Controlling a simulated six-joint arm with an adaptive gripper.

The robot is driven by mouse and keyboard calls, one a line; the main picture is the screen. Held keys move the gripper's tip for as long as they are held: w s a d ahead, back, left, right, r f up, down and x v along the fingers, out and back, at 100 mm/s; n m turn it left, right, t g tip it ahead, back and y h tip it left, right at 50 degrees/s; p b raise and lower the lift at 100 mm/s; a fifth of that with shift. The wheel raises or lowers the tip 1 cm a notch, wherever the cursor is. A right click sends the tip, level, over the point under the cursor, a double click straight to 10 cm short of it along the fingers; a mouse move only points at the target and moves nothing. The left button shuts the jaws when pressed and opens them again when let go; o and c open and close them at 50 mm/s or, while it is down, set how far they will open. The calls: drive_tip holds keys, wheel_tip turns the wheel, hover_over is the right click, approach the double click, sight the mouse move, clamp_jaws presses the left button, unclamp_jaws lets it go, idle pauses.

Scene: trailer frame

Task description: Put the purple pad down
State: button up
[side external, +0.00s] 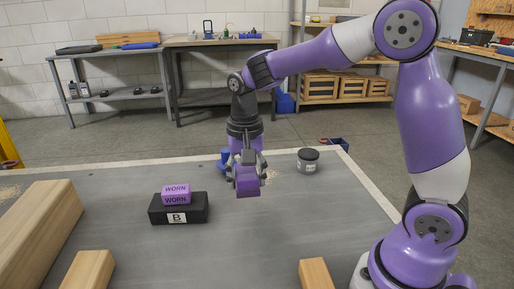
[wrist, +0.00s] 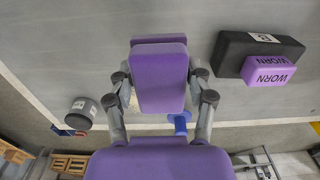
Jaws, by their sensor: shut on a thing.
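My gripper (side external: 246,163) is shut on a plain purple pad (side external: 248,186), with a finger on either side of it. The held pad (wrist: 160,85) fills the middle of the wrist view between the fingers. It hangs over the grey table top (side external: 250,240); I cannot tell how far its underside is above the surface. A second purple pad (side external: 176,193), marked WORN, lies on a black block (side external: 195,211) labelled B, to the left of my gripper. This worn pad (wrist: 269,72) shows at the right in the wrist view.
A dark-lidded grey jar (side external: 308,162) stands right of my gripper. A blue object (side external: 225,158) is partly hidden behind the gripper. Wooden beams lie at the left (side external: 40,225) and front (side external: 315,273). The table between the black block and the right edge is mostly clear.

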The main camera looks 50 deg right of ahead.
hover_over(261, 198)
wheel_tip(261, 198, down, 5)
drive_tip(key=shift+a+f, duration=0.1)
drive_tip(key=shift+a, duration=0.05)
drive_tip(key=shift+f, duration=2.1)
drive_tip(key=o, duration=1.2)
drive_tip(key=shift+f, duration=0.15)
drive_tip(key=shift+c, duration=0.2)
